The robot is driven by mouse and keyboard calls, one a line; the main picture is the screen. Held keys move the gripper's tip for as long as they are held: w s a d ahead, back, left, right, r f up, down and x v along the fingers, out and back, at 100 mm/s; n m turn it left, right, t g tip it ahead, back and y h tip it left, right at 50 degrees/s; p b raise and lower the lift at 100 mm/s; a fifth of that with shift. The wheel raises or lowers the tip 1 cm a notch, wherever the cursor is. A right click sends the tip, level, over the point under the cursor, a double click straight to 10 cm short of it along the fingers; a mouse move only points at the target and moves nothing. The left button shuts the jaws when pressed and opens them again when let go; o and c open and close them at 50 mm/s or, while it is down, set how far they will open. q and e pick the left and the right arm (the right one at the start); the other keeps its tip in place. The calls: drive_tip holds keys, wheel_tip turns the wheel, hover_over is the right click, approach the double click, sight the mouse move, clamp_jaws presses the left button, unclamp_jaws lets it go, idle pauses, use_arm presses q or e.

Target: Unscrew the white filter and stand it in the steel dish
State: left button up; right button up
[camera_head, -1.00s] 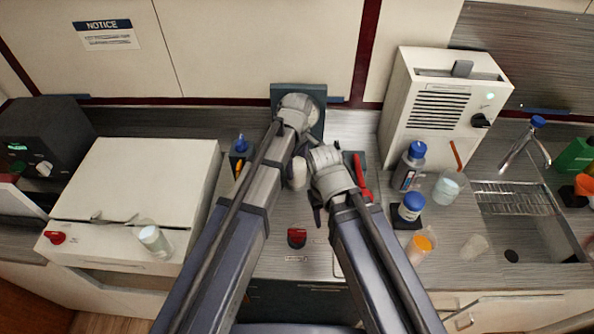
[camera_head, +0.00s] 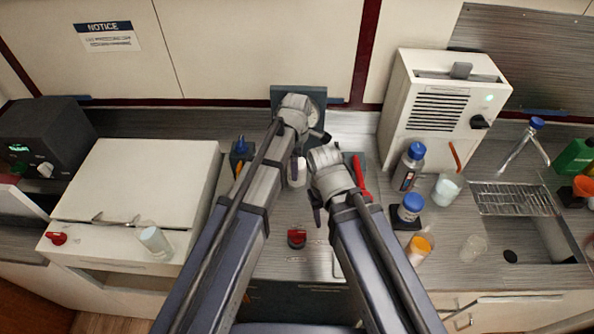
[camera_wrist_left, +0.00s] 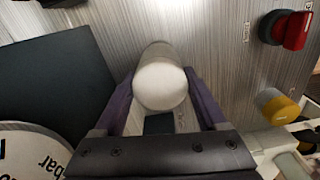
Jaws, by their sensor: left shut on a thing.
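The white filter (camera_head: 297,172) shows in the head view as a pale cylinder below my left wrist, in front of the dark panel with the gauge. In the left wrist view the filter (camera_wrist_left: 162,85) sits between the two purple fingers of my left gripper (camera_wrist_left: 163,98), which is shut on it. Its round end faces the camera. Whether it still touches its mount is hidden. My right gripper (camera_head: 320,160) is close to the right of the filter, and its fingers are not clear. I cannot make out the steel dish; my arms cover part of the counter.
The gauge panel (camera_head: 313,97) stands at the back wall. A red knob (camera_head: 297,238) is on the counter in front. A white machine (camera_head: 440,105) and a sink are farther right.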

use_arm(q)
drive_tip(key=shift+r+p, duration=2.05)
drive_tip(key=shift+r, duration=0.2)
drive_tip(key=shift+f+b, duration=0.45)
drive_tip(key=shift+r, duration=0.1)
drive_tip(key=shift+s+d, duration=0.1)
